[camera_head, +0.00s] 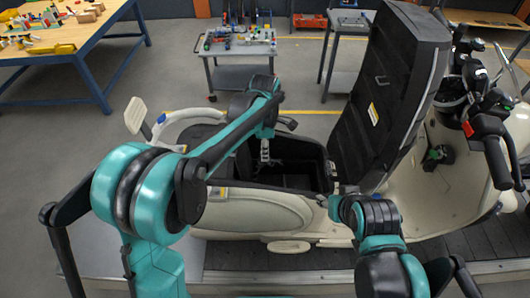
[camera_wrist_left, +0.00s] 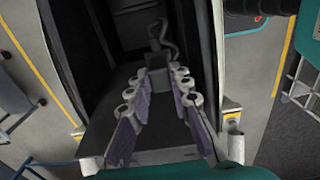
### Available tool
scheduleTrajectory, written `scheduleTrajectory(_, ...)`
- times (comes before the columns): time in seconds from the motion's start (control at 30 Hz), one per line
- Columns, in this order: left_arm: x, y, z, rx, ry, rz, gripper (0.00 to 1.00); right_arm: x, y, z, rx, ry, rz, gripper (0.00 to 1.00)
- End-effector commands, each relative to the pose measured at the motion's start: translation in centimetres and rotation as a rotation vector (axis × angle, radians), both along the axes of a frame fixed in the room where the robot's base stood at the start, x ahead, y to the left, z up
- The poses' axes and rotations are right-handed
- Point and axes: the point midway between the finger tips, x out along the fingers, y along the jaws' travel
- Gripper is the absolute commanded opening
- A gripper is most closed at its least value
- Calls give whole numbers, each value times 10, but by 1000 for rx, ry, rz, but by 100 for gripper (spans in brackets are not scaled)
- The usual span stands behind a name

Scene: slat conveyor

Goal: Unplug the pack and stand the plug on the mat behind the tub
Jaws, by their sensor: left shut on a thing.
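My left gripper (camera_head: 265,152) reaches down into the dark open tub (camera_head: 325,168) under the scooter's raised seat. In the left wrist view its fingers (camera_wrist_left: 163,85) are closed on a grey plug (camera_wrist_left: 155,60), and a grey cable (camera_wrist_left: 160,27) curls up beyond it. Dark surfaces lie around and below the plug; I cannot tell the pack from the tub's inside, nor whether the plug is seated or free. My right gripper (camera_head: 324,201) is by the tub's near right edge, small and partly hidden by its wrist. I cannot make out the mat clearly.
The raised seat (camera_head: 395,85) stands upright right of the tub. The cream scooter (camera_head: 265,212) rests on a dark slatted conveyor (camera_head: 330,258). A grey tool cart (camera_head: 240,48) and a wooden table (camera_head: 65,35) stand behind, with open floor between.

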Motion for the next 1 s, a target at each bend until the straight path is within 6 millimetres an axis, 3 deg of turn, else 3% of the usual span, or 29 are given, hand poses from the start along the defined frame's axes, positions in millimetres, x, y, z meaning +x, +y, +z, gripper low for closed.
scheduleTrajectory(0.6, 0, 0, 67, 0, 0, 0, 0, 0, 0, 43, 0, 0, 0, 45)
scheduleTrajectory(1.0, 0, 0, 74, 0, 0, 0, 0, 0, 0, 46, 0, 0, 0, 45)
